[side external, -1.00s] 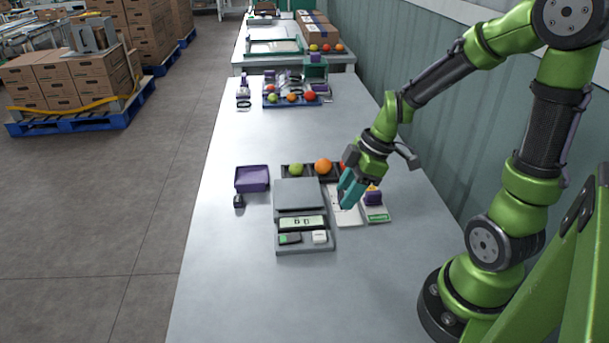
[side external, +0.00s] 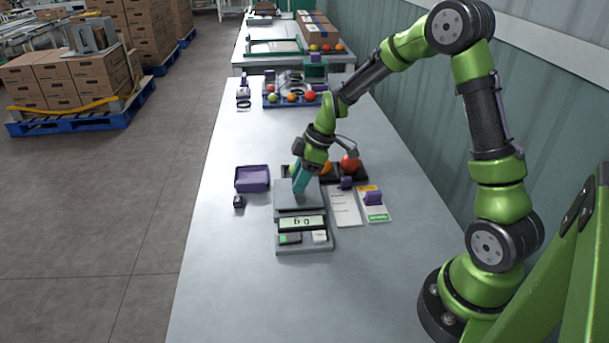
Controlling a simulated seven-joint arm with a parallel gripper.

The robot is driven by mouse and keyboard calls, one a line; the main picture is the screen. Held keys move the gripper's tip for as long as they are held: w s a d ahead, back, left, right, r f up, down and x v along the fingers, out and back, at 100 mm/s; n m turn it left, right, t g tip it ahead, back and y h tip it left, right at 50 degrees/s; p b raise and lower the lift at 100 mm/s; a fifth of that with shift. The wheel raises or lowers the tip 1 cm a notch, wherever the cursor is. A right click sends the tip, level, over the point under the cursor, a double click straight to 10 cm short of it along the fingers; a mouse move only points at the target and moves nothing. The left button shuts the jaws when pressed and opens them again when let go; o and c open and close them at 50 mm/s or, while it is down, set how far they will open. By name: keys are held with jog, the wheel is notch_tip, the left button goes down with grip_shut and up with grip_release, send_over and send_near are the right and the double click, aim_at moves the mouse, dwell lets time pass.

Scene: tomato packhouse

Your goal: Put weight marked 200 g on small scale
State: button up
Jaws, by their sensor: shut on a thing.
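The small scale (side external: 311,236) stands on the table, with a grey weighing pan (side external: 312,199) at its back and a lit display at its front. I cannot read the display surely. My gripper (side external: 299,190), with teal fingers, points down at the left part of the pan. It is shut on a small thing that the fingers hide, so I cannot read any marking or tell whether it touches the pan. A small dark object (side external: 238,202) stands left of the scale; I cannot tell whether it is a weight.
An open purple tray (side external: 252,180) lies left of the scale. A dark tray with tomatoes (side external: 350,163) is behind it. Right of the scale are a white sheet (side external: 344,209), a card (side external: 376,213) and purple blocks (side external: 373,198). The table's front is clear.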

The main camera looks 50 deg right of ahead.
jog(key=shift+f, duration=0.25)
jog(key=o, duration=1.2)
jog(key=shift+f, duration=0.15)
jog(key=shift+c, duration=0.2)
jog(key=v, duration=1.1)
jog(key=s+a+r+m+t, duration=0.1)
jog(key=s+a+r+m, duration=0.2)
jog(key=s, duration=0.3)
jog(key=s+a+r+m+t, duration=0.1)
jog(key=s+a+r+m, duration=0.2)
jog(key=s+a+m, duration=0.1)
jog(key=s+a+r+m+t+h, duration=0.1)
jog(key=s+a+r+m+t, duration=0.1)
jog(key=s+m, duration=0.4)
jog(key=s+a+r, duration=0.1)
jog(key=a, duration=0.1)
jog(key=shift+s+a, duration=0.3)
